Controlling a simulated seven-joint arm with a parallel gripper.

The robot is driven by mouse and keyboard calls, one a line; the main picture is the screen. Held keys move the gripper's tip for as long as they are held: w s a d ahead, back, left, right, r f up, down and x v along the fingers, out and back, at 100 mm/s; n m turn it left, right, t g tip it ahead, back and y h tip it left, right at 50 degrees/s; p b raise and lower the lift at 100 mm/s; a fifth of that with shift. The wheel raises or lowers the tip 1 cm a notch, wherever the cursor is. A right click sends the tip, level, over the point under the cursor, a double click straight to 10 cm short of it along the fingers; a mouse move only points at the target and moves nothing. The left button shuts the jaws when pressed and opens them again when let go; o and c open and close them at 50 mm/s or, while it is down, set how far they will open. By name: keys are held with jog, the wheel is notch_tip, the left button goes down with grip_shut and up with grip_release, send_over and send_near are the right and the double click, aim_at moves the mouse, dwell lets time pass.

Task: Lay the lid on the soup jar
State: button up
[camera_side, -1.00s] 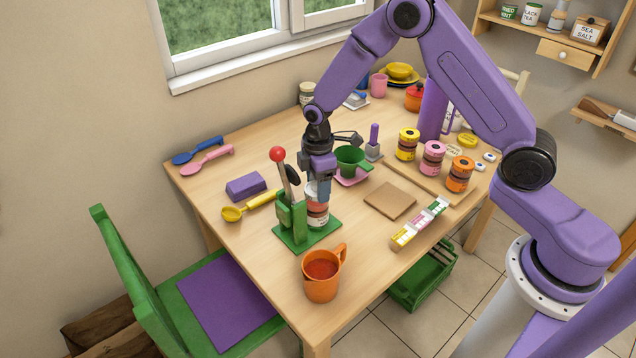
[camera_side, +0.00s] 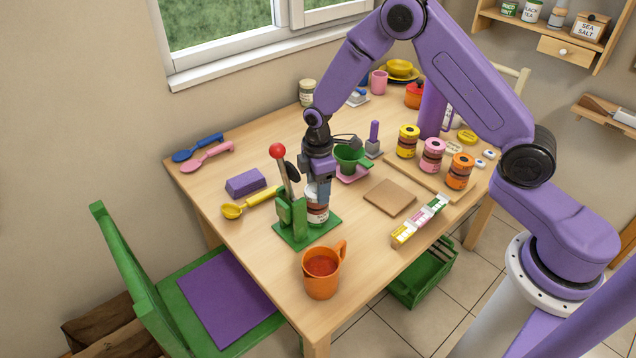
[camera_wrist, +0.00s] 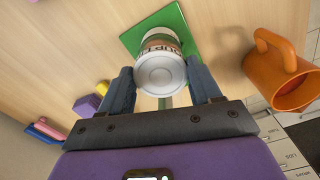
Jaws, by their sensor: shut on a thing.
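The soup jar (camera_side: 318,217), with a printed label, stands upright on the green base of a lever stand; its label also shows in the wrist view (camera_wrist: 160,42). The round white lid (camera_wrist: 161,75) is between the two fingers of my gripper (camera_wrist: 161,72), which is shut on it. The lid lies over the jar's mouth in the wrist view; I cannot tell whether it touches the rim. In the side view my gripper (camera_side: 318,190) points down at the jar top, and its fingers hide most of the lid.
The green lever stand (camera_side: 290,215) with a red knob rises close left of my gripper. An orange mug (camera_side: 321,283) stands in front. A green cup (camera_side: 350,158) is behind, a yellow scoop (camera_side: 235,212) and purple block (camera_side: 246,183) are left. A brown square board (camera_side: 390,198) lies right.

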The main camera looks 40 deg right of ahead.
jog(key=shift+f, duration=0.15)
jog(key=o, duration=1.1)
jog(key=shift+r, duration=2.5)
notch_tip(320, 180, up, 17)
jog(key=shift+r, duration=0.2)
